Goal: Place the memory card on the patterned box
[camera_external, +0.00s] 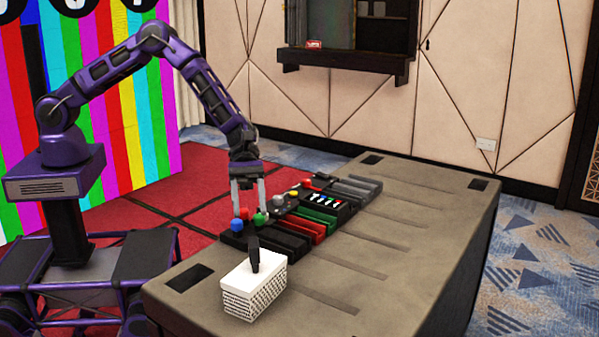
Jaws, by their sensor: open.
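The patterned box (238,304) stands on the near end of the grey table, with a plain white top and black-and-white patterned sides. A small black object (254,258), which looks like the memory card, rests with its lower end on the white top. It looks tilted or upright rather than flat; its exact pose is hard to tell. My gripper (249,211) points down above and behind the box, its two grey fingers apart. The black object's top end shows just below the fingers, and nothing is visibly held between them.
Blue (237,225) and green (260,219) knobs sit close to the fingertips. A row of black, red and green control panels (318,216) runs along the table's left side. The table's right side (408,240) is clear. A dark wall shelf (345,60) is behind.

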